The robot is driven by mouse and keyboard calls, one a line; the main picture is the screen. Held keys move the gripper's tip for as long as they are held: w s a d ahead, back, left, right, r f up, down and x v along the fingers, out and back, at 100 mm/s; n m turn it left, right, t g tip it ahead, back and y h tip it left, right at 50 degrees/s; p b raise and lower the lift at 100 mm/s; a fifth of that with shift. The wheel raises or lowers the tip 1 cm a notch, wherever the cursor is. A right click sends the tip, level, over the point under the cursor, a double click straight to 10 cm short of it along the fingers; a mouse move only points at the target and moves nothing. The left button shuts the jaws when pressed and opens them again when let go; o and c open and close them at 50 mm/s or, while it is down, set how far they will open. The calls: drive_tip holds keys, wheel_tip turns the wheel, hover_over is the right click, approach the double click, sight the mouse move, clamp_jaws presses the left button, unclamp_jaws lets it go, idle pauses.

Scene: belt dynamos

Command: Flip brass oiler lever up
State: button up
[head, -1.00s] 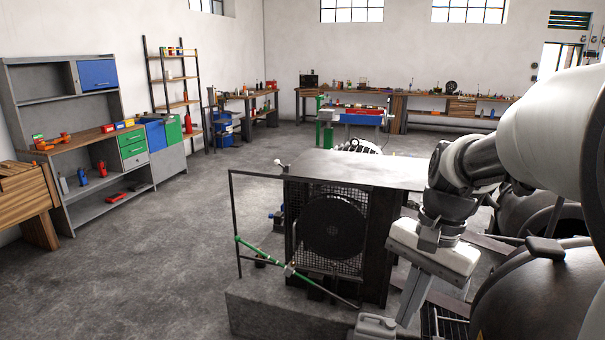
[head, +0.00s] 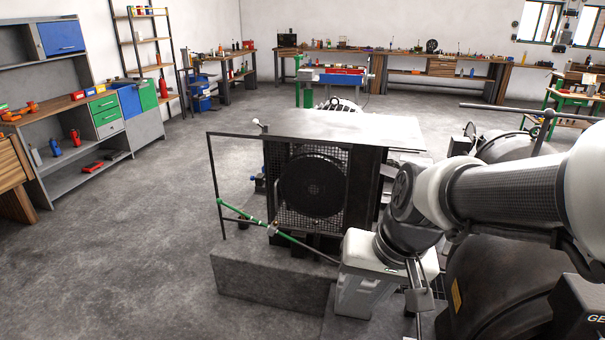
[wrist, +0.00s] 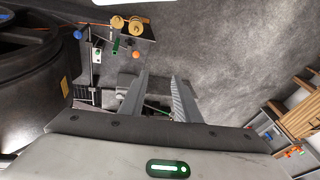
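In the wrist view, my gripper (wrist: 162,77) is open, with two grey fingers apart and nothing between them. Two round brass-coloured parts (wrist: 127,25) sit on a dark plate at the top, beyond and left of the fingertips. An orange knob (wrist: 136,54) and a small green part (wrist: 116,46) are close below them. A blue knob (wrist: 78,34) is further left. I cannot tell which of these is the oiler lever. My gripper touches none of them. In the head view, my arm reaches down at the right and I cannot make out the fingertips.
A dark machine with a round mesh-covered fan (head: 314,185) and a flat top (head: 345,128) stands left of my arm. A green-and-black rod (head: 240,212) crosses its front, above a concrete block (head: 270,277). A large dark rounded housing (head: 490,285) is at the right. Floor at left is clear.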

drive_tip(key=w+d+f+m+g+b, duration=0.1)
drive_tip(key=f+b, duration=0.3)
drive_tip(key=f, duration=0.9)
drive_tip(key=w+d+f+m+g+b, duration=0.1)
drive_tip(key=f+b, duration=0.3)
drive_tip(key=f, duration=0.9)
drive_tip(key=w+d+f+m+h+b, duration=0.1)
drive_tip(key=f+b, duration=0.4)
drive_tip(key=f, duration=0.8)
drive_tip(key=shift+m+g, duration=0.3)
drive_tip(key=shift+g, duration=0.1)
drive_tip(key=shift+c, duration=0.2)
clamp_jaws()
drive_tip(key=shift+r+p, duration=0.2)
drive_tip(key=shift+p, duration=0.1)
